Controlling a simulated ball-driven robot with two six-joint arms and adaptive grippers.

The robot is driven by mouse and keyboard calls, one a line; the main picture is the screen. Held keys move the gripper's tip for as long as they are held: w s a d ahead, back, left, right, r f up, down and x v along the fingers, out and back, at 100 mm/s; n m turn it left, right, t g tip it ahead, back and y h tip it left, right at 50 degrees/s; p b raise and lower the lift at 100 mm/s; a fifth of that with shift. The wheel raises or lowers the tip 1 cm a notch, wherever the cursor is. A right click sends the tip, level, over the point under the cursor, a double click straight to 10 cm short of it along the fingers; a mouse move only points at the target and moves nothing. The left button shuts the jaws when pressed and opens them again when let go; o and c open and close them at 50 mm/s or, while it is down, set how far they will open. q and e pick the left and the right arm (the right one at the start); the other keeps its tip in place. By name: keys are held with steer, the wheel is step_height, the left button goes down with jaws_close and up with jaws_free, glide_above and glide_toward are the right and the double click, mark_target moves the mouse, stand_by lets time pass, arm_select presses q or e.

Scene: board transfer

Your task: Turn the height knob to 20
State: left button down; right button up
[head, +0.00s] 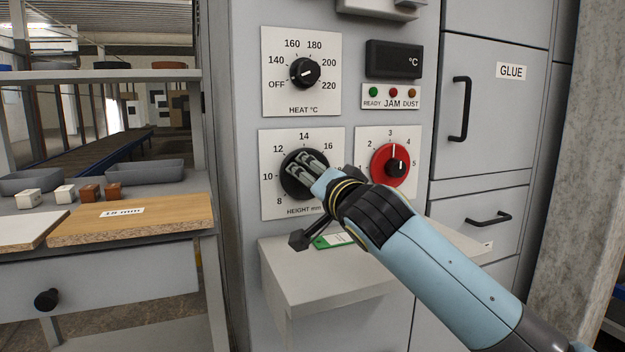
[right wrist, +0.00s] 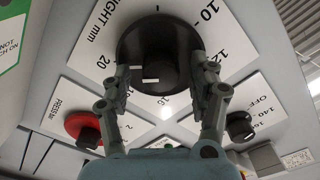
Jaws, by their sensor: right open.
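My left gripper is not in view.
Above is the heat knob (head: 304,72), near OFF-to-220 marks. Beside the gripper is the red pressure knob (head: 386,166). A grey shelf (head: 335,282) juts out below, with a green tag (head: 333,240) above it. A bench with boards (head: 160,221) stands left.

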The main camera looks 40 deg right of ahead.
steer(key=v, duration=1.1)
steer(key=shift+s, duration=0.3)
steer(key=shift+f, duration=0.1)
